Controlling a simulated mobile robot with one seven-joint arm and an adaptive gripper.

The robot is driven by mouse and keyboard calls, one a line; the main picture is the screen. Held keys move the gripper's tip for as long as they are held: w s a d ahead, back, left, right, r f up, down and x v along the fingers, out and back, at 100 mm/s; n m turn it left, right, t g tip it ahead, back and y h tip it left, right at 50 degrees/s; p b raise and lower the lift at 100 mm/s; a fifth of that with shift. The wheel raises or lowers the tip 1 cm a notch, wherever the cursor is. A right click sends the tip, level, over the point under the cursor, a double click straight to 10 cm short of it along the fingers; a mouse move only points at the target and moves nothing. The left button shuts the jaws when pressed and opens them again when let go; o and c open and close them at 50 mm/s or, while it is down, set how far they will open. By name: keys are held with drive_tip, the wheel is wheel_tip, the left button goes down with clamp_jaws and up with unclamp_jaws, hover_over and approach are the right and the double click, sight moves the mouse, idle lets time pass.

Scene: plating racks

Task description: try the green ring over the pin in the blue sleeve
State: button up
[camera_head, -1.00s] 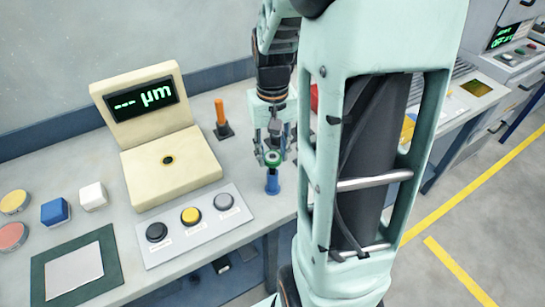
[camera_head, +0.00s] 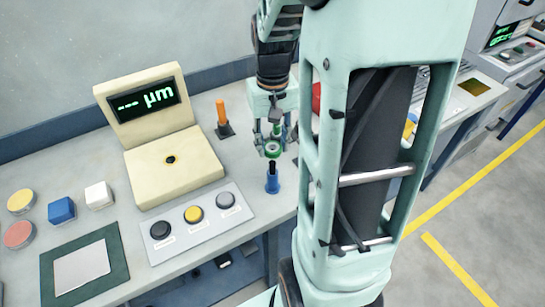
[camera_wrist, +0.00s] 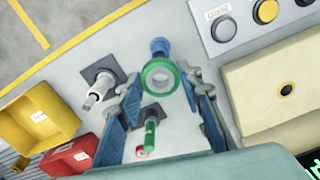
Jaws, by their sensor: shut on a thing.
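The green ring (camera_head: 272,150) is held between the fingertips of my gripper (camera_head: 272,143). In the wrist view the ring (camera_wrist: 160,76) shows as a green hoop with a paler inside, a fingertip on each side. The blue sleeve (camera_head: 272,184) stands upright on the bench with a dark pin (camera_head: 271,166) rising from its top. The ring is above the pin and appears apart from it. In the wrist view the blue sleeve (camera_wrist: 159,47) shows just beyond the ring, partly hidden by it. I cannot tell whether ring and pin are exactly in line.
A beige gauge (camera_head: 170,160) with a lit display stands left, and a button panel (camera_head: 195,222) lies in front of it. An orange post (camera_head: 221,112) stands behind. The wrist view shows a grey post (camera_wrist: 97,90), a green post (camera_wrist: 150,130), a yellow bin (camera_wrist: 38,112) and a red bin (camera_wrist: 72,157).

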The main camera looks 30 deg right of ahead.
sight(272, 162)
drive_tip(key=shift+r+m+p, duration=0.9)
drive_tip(key=shift+r+m, duration=1.6)
drive_tip(key=shift+m, duration=0.5)
drive_tip(key=shift+f, duration=0.1)
drive_tip(key=shift+f+b, duration=3.1)
drive_tip(key=shift+f, duration=1.05)
drive_tip(key=shift+f, duration=0.25)
drive_tip(key=shift+r, duration=0.15)
